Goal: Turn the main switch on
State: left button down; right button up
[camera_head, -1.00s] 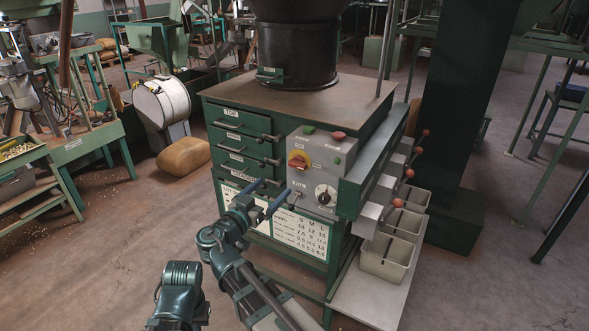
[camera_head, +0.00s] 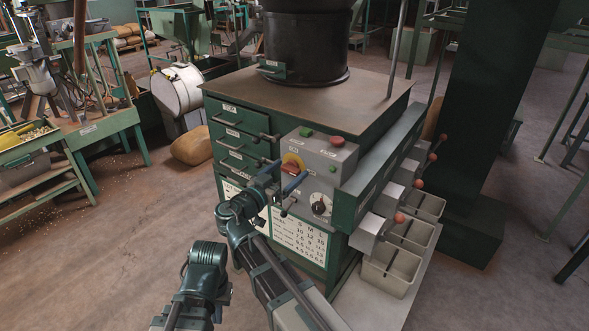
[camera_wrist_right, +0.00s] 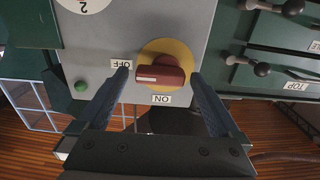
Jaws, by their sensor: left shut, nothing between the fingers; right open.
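The main switch is a red knob (camera_head: 291,169) on a yellow plate, on the grey control box (camera_head: 331,158). In the right wrist view the picture is upside down; the knob (camera_wrist_right: 162,76) lies level there, its white mark toward the OFF label (camera_wrist_right: 122,63). The ON label (camera_wrist_right: 161,99) is below it. My right gripper (camera_head: 281,180) is open in front of the switch. In the wrist view its fingers (camera_wrist_right: 160,76) stand either side of the knob; I cannot tell whether they touch it. My left gripper (camera_head: 207,254) is low at the left, away from the box, its fingertips hardly visible.
Green button (camera_head: 306,132), red button (camera_head: 337,141) and a dial (camera_head: 320,204) share the box. Drawers with black handles (camera_head: 230,153) are to its left. Levers with red knobs (camera_head: 399,218) and bins (camera_head: 391,270) are to its right.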

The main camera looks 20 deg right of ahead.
jog(key=shift+c, duration=0.3)
jog(key=c, duration=1.3)
jog(key=shift+o, duration=0.2)
jog(key=shift+n, duration=0.3)
jog(key=n, duration=0.3)
jog(key=shift+a+r+n, duration=0.1)
jog(key=shift+r+n, duration=0.05)
jog(key=shift+n, duration=0.25)
jog(key=n, duration=0.4)
jog(key=shift+w+a+n, duration=0.1)
jog(key=shift+w+n, duration=0.1)
jog(key=shift+n, duration=0.1)
jog(key=n, duration=0.4)
jog(key=shift+w+a, duration=0.1)
jog(key=shift+w+a+n, duration=0.1)
jog(key=shift+n, duration=2.3)
